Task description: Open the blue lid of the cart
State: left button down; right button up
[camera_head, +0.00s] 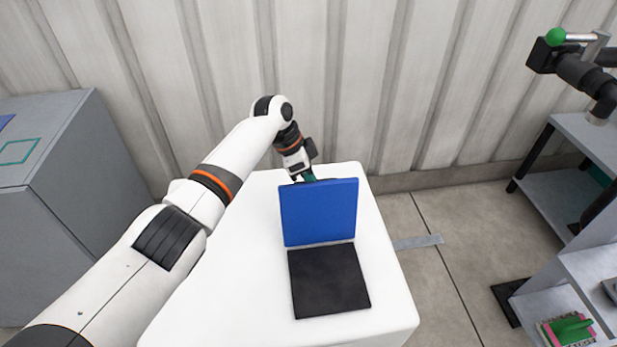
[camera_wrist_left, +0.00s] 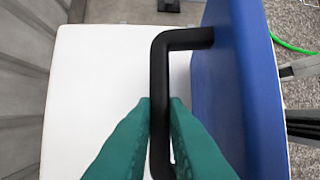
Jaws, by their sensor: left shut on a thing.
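The blue lid (camera_head: 319,212) stands about upright at the far edge of a dark square opening (camera_head: 328,280) in the top of the white cart (camera_head: 240,290). In the left wrist view the lid (camera_wrist_left: 235,85) shows on the right, with a black handle (camera_wrist_left: 158,85) on its face. My left gripper (camera_head: 306,178) is behind the lid's upper edge. Its green fingers (camera_wrist_left: 160,112) are shut on the handle. The lid hides part of the fingers and the handle in the head view. My right gripper is not in view.
A corrugated wall (camera_head: 350,80) stands close behind the cart. A grey cabinet (camera_head: 50,200) is at the left. A grey shelf (camera_head: 570,190) and a rack with a green and pink item (camera_head: 570,328) are at the right.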

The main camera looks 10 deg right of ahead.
pick_arm(q)
jog(key=shift+w+a+f, duration=0.1)
jog(key=shift+a+f, duration=0.1)
jog(key=shift+f, duration=0.2)
jog(key=c, duration=1.8)
grip_release()
jog(key=o, duration=0.3)
jog(key=shift+w+d+f, duration=0.1)
jog(key=shift+w+f, duration=0.05)
jog(key=shift+w, duration=0.1)
jog(key=shift+o, duration=0.2)
jog(key=v, duration=1.2)
jog(key=shift+r+p, duration=0.3)
jog(key=shift+d+f, duration=0.1)
jog(key=shift+d, duration=0.05)
